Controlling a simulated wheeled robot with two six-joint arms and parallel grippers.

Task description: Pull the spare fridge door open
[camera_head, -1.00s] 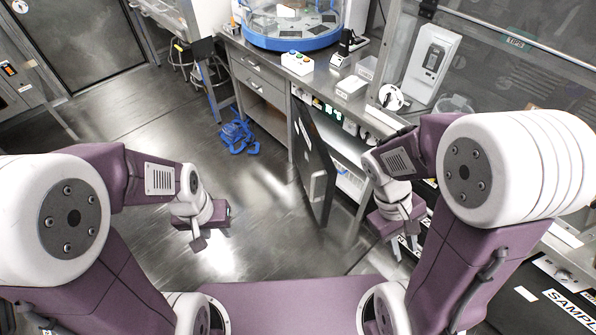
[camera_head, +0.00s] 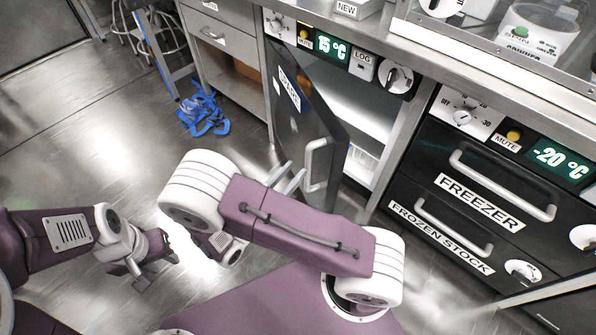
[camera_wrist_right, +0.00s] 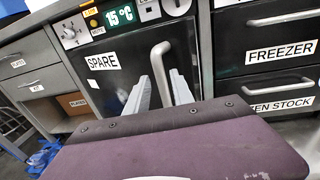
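The dark spare fridge door (camera_head: 305,125), labelled SPARE, stands partly open in the head view, swung out from the cabinet. A gap shows the pale interior and a white basket (camera_head: 362,162) on its right. Its grey bar handle (camera_head: 318,165) is near the door's free edge; it also shows in the right wrist view (camera_wrist_right: 158,58). My right gripper (camera_head: 288,178) is open, with its fingers apart just in front of the handle. In the wrist view the handle appears between and beyond the fingertips. My left gripper (camera_head: 155,272) hangs over the floor at lower left, away from the door.
The freezer drawers (camera_head: 480,185) with bar handles stand right of the fridge. A drawer cabinet (camera_head: 225,45) stands left of it. A blue tangled item (camera_head: 203,112) lies on the floor. The floor (camera_head: 90,140) at left is clear.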

